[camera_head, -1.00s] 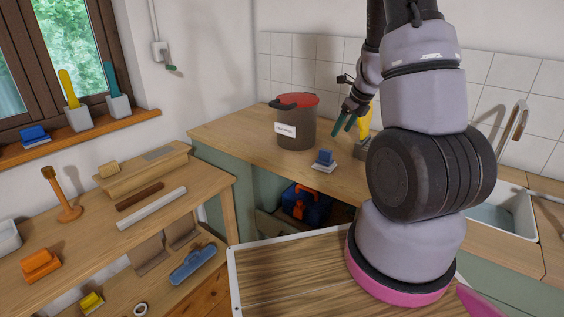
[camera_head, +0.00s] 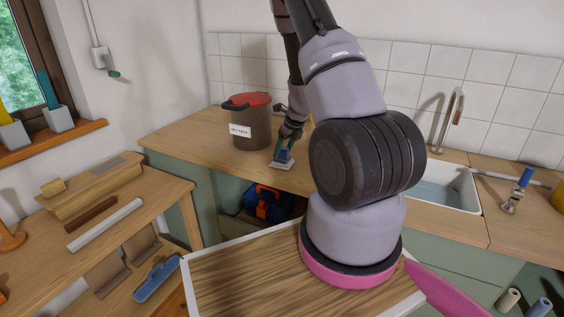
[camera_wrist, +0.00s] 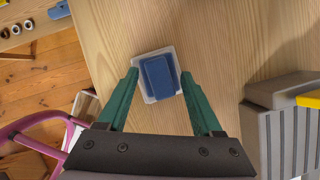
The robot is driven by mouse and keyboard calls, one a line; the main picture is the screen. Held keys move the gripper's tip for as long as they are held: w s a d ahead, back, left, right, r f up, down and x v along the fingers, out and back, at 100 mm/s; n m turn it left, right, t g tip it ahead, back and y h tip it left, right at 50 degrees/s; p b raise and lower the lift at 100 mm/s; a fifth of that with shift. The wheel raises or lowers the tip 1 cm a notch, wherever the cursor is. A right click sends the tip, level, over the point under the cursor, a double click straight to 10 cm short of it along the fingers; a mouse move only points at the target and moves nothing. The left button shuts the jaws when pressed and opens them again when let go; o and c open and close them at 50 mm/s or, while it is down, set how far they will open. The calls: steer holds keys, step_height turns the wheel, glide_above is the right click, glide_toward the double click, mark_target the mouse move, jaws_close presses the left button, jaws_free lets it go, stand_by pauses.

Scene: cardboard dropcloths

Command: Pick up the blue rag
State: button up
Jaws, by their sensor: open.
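The blue rag (camera_wrist: 157,80) is a small folded block on a white square base (camera_wrist: 147,96) on the wooden counter, close to its front edge. It also shows in the head view (camera_head: 286,155), partly hidden by my gripper. My gripper (camera_wrist: 159,74) is open, with one green finger on each side of the rag in the wrist view. In the head view my gripper (camera_head: 283,150) is low over the rag. I cannot tell whether the fingers touch it or how far down they reach.
A dark bin with a red lid (camera_head: 251,101) stands left of the rag on the counter (camera_head: 190,133). A sink (camera_head: 448,190) lies to the right. A blue and orange toolbox (camera_head: 268,203) sits under the counter. A workbench (camera_head: 140,205) is at left.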

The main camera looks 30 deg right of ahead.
mark_target(283, 148)
steer(key=c, duration=1)
steer(key=shift+c, duration=0.2)
step_height(283, 148, up, 10)
